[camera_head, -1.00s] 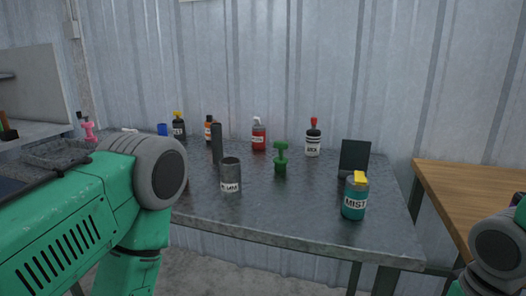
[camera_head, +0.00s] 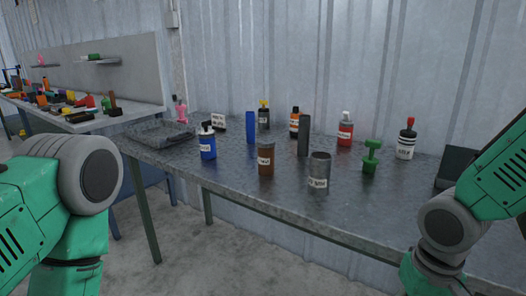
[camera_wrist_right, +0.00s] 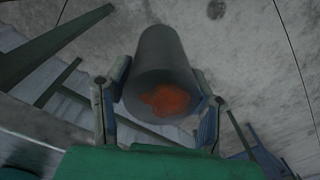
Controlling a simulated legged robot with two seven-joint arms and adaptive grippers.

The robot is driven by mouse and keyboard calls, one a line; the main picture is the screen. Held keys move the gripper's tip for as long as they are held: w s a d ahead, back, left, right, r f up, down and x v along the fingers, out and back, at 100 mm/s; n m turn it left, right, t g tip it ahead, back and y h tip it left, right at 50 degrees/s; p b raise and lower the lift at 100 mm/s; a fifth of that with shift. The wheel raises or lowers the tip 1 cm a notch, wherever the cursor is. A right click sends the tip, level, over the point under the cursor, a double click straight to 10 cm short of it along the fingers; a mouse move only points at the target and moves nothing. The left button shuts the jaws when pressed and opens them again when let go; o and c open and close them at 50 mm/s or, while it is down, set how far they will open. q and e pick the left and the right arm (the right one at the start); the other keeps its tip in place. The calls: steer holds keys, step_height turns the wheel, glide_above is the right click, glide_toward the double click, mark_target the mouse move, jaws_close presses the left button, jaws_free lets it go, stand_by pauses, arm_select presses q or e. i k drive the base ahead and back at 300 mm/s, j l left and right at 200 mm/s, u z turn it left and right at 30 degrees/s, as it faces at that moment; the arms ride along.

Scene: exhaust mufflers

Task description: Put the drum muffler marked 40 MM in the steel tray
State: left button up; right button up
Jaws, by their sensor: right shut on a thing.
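In the right wrist view my right gripper (camera_wrist_right: 160,108) is shut on a grey cylinder (camera_wrist_right: 160,58), which looks like a drum muffler. Its near end has an orange-brown patch; no marking shows on it. The floor lies behind it. In the head view the right gripper is out of sight below the right arm. The steel tray (camera_head: 158,134) lies at the table's left end and looks empty. Another grey cylinder (camera_head: 319,172) stands upright near the table's front edge, with a label ending in MM, its number unclear. My left gripper is not in view; only its arm shows.
A brown can (camera_head: 266,160), blue bottle (camera_head: 208,146), blue cylinder (camera_head: 250,128) and dark cylinder (camera_head: 303,135) stand between the tray and the grey cylinder. A green object (camera_head: 370,158) and several bottles stand behind and right. A cluttered bench (camera_head: 75,115) is at far left.

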mark_target(157, 134)
steer(key=i+j+u, duration=1.2)
